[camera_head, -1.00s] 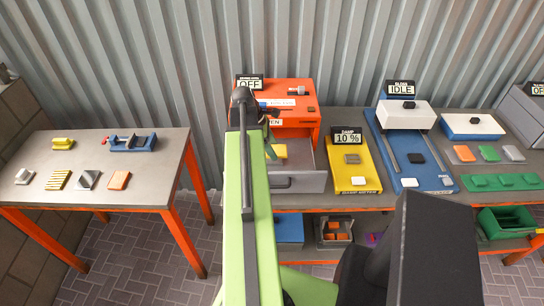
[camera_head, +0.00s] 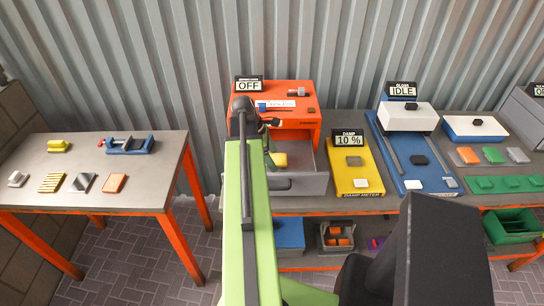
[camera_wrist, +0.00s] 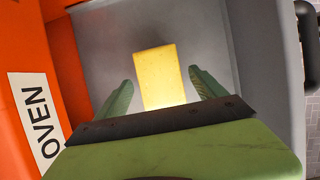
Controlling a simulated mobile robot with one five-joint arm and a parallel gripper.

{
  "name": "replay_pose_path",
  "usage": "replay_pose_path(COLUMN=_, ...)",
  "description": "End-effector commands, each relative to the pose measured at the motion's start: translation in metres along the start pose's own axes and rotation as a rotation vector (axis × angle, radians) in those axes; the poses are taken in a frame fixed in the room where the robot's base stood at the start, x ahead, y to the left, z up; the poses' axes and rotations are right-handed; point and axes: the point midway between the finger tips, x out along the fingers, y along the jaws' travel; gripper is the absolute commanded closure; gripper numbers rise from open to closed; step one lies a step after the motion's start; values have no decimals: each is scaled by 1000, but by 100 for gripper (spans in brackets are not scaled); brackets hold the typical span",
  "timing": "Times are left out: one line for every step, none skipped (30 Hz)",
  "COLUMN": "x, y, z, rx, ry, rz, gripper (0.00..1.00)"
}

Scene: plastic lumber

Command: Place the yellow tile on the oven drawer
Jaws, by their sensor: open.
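The yellow tile (camera_wrist: 157,76) lies flat on the grey floor of the open oven drawer (camera_wrist: 212,40). In the head view the tile (camera_head: 281,160) shows just right of my gripper (camera_head: 269,156), inside the pulled-out drawer (camera_head: 300,184). In the wrist view my gripper (camera_wrist: 161,92) has its two green fingers spread, one on each side of the tile's near part, with gaps between fingers and tile. The orange oven (camera_head: 300,97) stands behind the drawer, its display reading OFF. My arm hides the drawer's left part in the head view.
A yellow damp meter (camera_head: 352,172) reading 10 % stands right of the drawer. A blue station (camera_head: 410,160) marked IDLE is further right. A separate table (camera_head: 140,180) at the left holds several small tiles and a blue vise (camera_head: 130,144). Floor shows between the tables.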

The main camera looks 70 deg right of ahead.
Motion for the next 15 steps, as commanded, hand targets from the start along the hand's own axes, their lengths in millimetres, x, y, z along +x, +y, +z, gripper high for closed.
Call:
replay_pose_path(x=0, y=0, z=0, rx=0, ry=0, rz=0, gripper=20)
replay_pose_path(x=-1, y=0, z=0, rx=0, ry=0, rz=0, gripper=20)
replay_pose_path(x=-2, y=0, z=1, rx=0, ry=0, rz=0, gripper=20)
replay_pose_path(x=-4, y=0, z=1, rx=0, ry=0, rz=0, gripper=20)
replay_pose_path(x=-6, y=0, z=2, rx=0, ry=0, rz=0, gripper=20)
replay_pose_path(x=-10, y=0, z=2, rx=-1, ry=0, rz=0, gripper=20)
replay_pose_path(x=-14, y=0, z=3, rx=-1, ry=0, rz=0, gripper=20)
replay_pose_path(x=-19, y=0, z=3, rx=-1, ry=0, rz=0, gripper=20)
replay_pose_path(x=-26, y=0, z=3, rx=-1, ry=0, rz=1, gripper=20)
replay_pose_path(x=-31, y=0, z=4, rx=-1, ry=0, rz=1, gripper=20)
replay_pose_path(x=-38, y=0, z=4, rx=-1, ry=0, rz=1, gripper=20)
replay_pose_path(x=-47, y=0, z=4, rx=-2, ry=0, rz=1, gripper=20)
replay_pose_path(x=-54, y=0, z=4, rx=-2, ry=0, rz=1, gripper=20)
replay_pose_path(x=-61, y=0, z=5, rx=-2, ry=0, rz=1, gripper=20)
replay_pose_path(x=-71, y=0, z=5, rx=-3, ry=0, rz=1, gripper=20)
